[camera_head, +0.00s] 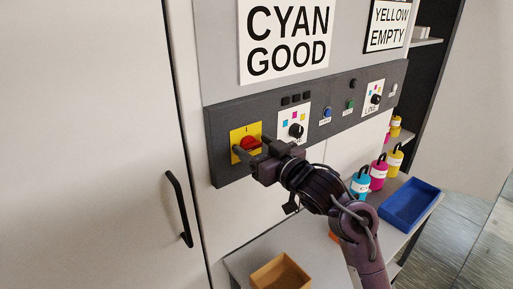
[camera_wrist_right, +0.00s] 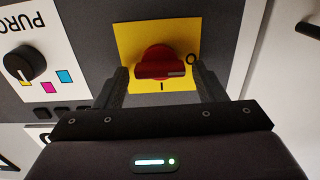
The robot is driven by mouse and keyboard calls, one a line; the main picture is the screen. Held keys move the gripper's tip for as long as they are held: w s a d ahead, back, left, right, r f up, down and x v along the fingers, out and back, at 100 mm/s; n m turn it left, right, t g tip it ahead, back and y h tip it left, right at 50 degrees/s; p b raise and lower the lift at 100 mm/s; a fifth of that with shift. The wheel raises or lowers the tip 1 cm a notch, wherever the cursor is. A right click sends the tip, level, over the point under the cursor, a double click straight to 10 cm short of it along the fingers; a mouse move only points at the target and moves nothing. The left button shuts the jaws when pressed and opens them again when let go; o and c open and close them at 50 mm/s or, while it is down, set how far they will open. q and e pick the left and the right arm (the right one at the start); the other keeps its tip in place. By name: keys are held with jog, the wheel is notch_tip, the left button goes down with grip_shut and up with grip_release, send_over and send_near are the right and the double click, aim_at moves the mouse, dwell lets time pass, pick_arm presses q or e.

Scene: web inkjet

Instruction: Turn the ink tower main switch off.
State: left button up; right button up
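The main switch is a red rotary knob (camera_head: 250,143) on a yellow plate (camera_head: 237,135) at the left end of the dark panel. In the right wrist view the knob (camera_wrist_right: 153,62) has its grip bar lying across the picture. A pale mark on the bar is at the end toward the "O"; the "I" is below it. My right gripper (camera_head: 252,148) is at the knob, its fingers open on either side. In the wrist view the gripper (camera_wrist_right: 161,74) shows gaps between both fingers and the knob. My left gripper is out of view.
The dark panel (camera_head: 222,165) also carries a black dial (camera_head: 296,131), buttons and another dial. A cabinet door with a black handle (camera_head: 180,207) is at left. Below are an orange tray (camera_head: 280,272), ink bottles (camera_head: 378,172) and a blue tray (camera_head: 410,203).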

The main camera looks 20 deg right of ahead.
jog(key=shift+o, duration=0.2)
jog(key=shift+s, duration=0.1)
jog(key=shift+s+d+f, duration=0.1)
jog(key=shift+s+d, duration=0.05)
jog(key=shift+s, duration=0.15)
jog(key=b+v, duration=0.1)
jog(key=v, duration=0.6)
